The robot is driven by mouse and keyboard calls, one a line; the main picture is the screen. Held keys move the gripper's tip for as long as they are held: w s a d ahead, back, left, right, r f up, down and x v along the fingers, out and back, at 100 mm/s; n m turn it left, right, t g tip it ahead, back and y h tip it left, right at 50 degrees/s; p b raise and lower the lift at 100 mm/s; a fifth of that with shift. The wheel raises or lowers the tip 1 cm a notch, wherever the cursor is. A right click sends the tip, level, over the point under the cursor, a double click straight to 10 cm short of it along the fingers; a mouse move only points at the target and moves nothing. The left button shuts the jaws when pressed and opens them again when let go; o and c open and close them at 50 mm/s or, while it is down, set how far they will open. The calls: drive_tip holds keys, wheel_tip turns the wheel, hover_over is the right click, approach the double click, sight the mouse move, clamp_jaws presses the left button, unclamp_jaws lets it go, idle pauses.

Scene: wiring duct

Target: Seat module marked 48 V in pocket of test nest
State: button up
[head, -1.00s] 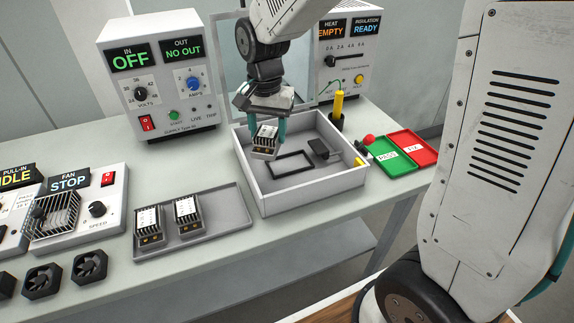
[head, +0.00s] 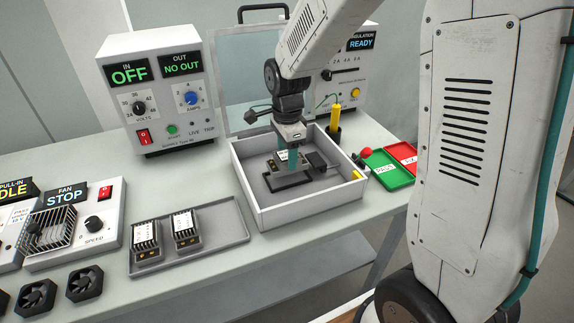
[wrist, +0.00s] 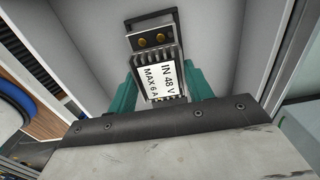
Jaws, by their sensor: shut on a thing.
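The module marked 48 V (wrist: 163,80) is between the teal fingers of my gripper (wrist: 162,92) in the wrist view, its label and two brass terminals showing. In the head view the module (head: 282,157) is inside the white test nest (head: 312,206), held by my gripper (head: 293,158), which points down. The black-rimmed pocket (head: 292,181) on the nest floor lies just below and in front of the module. The module overlaps the pocket's back part in the picture; I cannot tell the gap in height. The finger partly hides the module.
The nest's clear lid (head: 246,70) stands open behind. A dark block (head: 316,161) sits in the nest right of the pocket. Two modules (head: 145,240) (head: 186,230) lie in a grey tray (head: 228,232). Green (head: 388,170) and red (head: 402,153) trays are at the right.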

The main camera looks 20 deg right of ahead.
drive_tip(key=shift+f, duration=1.8)
drive_tip(key=o, duration=1.2)
drive_tip(key=shift+f, duration=0.15)
drive_tip(key=shift+c, duration=0.2)
